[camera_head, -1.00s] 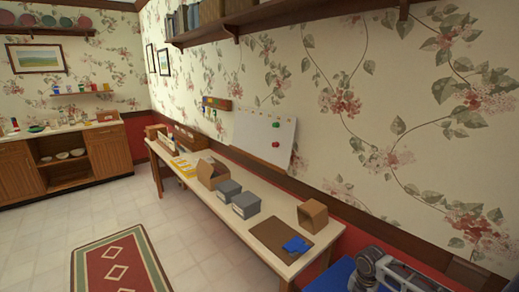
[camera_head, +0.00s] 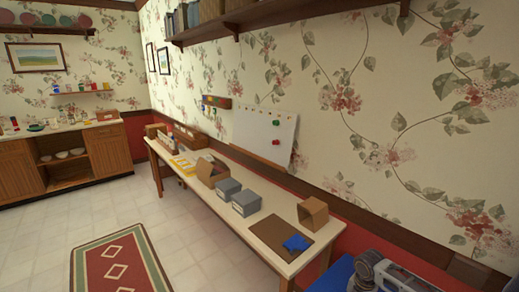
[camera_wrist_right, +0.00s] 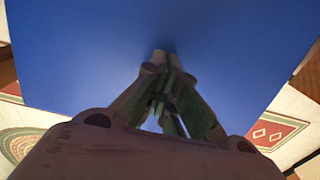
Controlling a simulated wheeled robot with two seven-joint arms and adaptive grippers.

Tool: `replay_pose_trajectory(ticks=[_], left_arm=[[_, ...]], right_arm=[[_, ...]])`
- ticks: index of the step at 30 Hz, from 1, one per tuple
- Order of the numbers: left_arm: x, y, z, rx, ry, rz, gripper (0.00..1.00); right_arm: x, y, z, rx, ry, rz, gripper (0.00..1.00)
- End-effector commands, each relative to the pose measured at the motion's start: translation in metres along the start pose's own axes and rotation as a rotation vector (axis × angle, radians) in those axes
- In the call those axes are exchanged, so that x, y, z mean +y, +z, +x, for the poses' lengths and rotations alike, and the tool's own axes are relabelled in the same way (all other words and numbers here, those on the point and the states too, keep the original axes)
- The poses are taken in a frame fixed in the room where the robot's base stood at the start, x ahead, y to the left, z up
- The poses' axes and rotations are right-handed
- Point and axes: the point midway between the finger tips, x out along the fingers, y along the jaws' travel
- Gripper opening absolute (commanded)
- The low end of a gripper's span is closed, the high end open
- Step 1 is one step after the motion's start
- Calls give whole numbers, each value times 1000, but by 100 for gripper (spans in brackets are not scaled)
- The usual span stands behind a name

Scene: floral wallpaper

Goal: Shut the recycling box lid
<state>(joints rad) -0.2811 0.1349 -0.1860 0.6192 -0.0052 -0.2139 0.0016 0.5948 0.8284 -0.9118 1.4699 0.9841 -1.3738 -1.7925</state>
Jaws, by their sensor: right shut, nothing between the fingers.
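A flat blue surface (camera_wrist_right: 70,55), which looks like part of the recycling box, fills most of the right wrist view. My right gripper (camera_wrist_right: 163,58) is shut and empty, with its fingertips against or very close to this surface. I cannot tell whether they touch. A blue part of the box (camera_head: 341,271) shows at the bottom of the head view, left of my right arm. The rest of the box is cut off or hidden, so I cannot tell the lid's angle. My left gripper is not in view.
A long table (camera_head: 268,232) stands along the wall, holding grey boxes (camera_head: 245,202), an open brown box (camera_head: 313,213), a brown mat (camera_head: 268,234) and a blue cloth-like piece (camera_head: 296,243). A patterned rug (camera_head: 102,262) lies on open floor at left.

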Motion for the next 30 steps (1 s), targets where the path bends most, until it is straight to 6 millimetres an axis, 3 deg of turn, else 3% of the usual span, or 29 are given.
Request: replay_pose_trajectory(ticks=[30], left_arm=[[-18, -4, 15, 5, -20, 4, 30]], right_arm=[[0, 0, 32, 0, -1, 0, 0]])
